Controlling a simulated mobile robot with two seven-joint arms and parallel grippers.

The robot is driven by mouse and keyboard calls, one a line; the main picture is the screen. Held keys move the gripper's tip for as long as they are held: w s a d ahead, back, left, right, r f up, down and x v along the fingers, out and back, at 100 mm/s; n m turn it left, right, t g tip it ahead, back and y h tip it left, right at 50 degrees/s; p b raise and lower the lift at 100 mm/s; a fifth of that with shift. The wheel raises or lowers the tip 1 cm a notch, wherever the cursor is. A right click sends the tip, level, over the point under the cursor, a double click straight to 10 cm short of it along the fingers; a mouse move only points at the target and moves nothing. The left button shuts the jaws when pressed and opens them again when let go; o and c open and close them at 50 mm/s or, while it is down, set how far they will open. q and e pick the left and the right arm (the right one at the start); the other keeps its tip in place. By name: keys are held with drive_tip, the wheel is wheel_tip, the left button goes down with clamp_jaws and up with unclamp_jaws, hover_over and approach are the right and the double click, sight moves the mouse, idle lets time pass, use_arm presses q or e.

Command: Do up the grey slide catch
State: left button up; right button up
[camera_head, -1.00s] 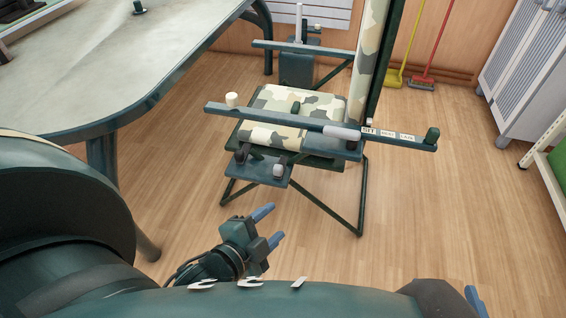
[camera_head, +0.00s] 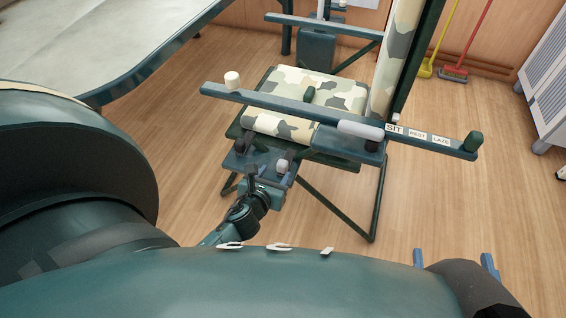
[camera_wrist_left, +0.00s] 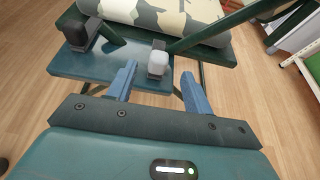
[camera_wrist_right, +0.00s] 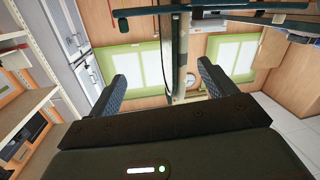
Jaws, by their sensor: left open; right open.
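A small grey-topped catch (camera_head: 283,165) stands on the blue front plate (camera_head: 247,161) of a camouflage folding chair. It also shows in the left wrist view (camera_wrist_left: 157,62), upright, with a black-topped knob (camera_wrist_left: 80,36) to its left. My left gripper (camera_head: 268,178) is open at this plate, its blue fingers on either side of the grey catch; I cannot tell whether they touch it. A long grey slider (camera_head: 361,129) lies on the chair's armrest bar, just left of the SIT label. My right gripper (camera_head: 453,256) is open and empty, low at the right, away from the chair.
A table (camera_head: 110,50) stands at the left. Brooms (camera_head: 453,73) and a cabinet (camera_head: 550,95) are at the back right. Floor right of the chair is clear.

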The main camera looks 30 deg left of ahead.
use_arm(q)
drive_tip(key=b+x, duration=0.1)
drive_tip(key=x, duration=0.5)
drive_tip(key=shift+w+a+f+b, duration=0.1)
drive_tip(key=shift+w+b, duration=0.1)
drive_tip(key=shift+b, duration=0.2)
drive_tip(key=shift+w+a+f, duration=0.1)
drive_tip(key=shift+w+f, duration=0.1)
drive_tip(key=shift+w, duration=0.4)
use_arm(e)
drive_tip(key=shift+s+a+n+t+y, duration=0.15)
drive_tip(key=shift+a+n+t+y, duration=0.5)
drive_tip(key=shift+y, duration=0.25)
use_arm(q)
drive_tip(key=shift+c, duration=0.3)
use_arm(e)
drive_tip(key=shift+d, duration=0.1)
use_arm(q)
clamp_jaws()
